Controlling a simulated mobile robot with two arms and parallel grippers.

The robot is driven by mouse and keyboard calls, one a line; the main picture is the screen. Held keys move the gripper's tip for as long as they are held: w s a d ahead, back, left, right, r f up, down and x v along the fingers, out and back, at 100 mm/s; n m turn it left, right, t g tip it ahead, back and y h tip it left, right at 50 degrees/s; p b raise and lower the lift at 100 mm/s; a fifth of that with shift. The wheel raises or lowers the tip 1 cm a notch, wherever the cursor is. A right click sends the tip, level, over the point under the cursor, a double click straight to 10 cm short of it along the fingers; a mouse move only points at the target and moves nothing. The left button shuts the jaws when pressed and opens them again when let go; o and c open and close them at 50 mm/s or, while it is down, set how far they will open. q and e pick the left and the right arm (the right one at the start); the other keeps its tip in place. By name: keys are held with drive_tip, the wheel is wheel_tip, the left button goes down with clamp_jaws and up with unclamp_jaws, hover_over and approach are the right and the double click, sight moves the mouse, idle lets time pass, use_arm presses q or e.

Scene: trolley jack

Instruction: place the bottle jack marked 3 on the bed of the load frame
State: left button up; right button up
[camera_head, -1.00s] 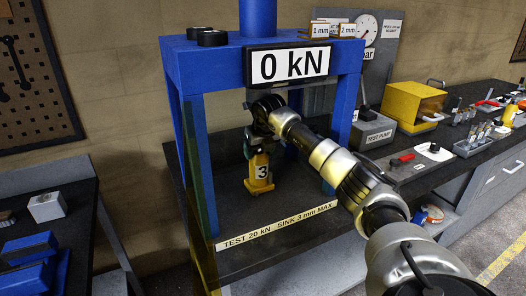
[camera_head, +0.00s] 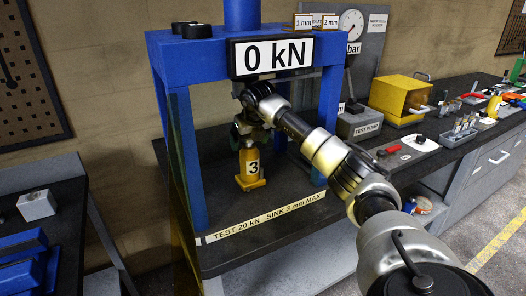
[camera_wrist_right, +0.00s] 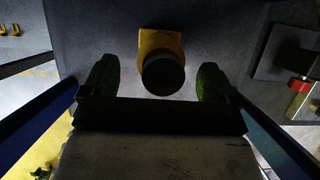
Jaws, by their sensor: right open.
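The yellow bottle jack marked 3 (camera_head: 251,170) stands upright on the dark bed (camera_head: 224,203) of the blue load frame (camera_head: 187,150), between its posts. In the right wrist view its dark round top (camera_wrist_right: 163,76) and yellow base (camera_wrist_right: 160,41) show from above. My right gripper (camera_head: 251,138) is open at the jack's upper end. In the wrist view its green-padded fingers (camera_wrist_right: 158,80) stand on either side of the jack's top, with a gap on each side. My left gripper is not in view.
The frame's crossbeam (camera_head: 200,57) and its 0 kN display (camera_head: 271,55) are above my right arm. A label strip (camera_head: 262,217) runs along the bed's front edge. A test pump (camera_head: 360,122) and a yellow box (camera_head: 398,97) stand on the bench to the right.

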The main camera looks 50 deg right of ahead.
drive_tip(key=shift+v, duration=1.15)
drive_tip(key=s+a+b, duration=0.3)
drive_tip(key=s+b, duration=0.1)
drive_tip(key=s, duration=0.7)
drive_tip(key=shift+s+a+r, duration=0.3)
drive_tip(key=shift+s+a, duration=0.05)
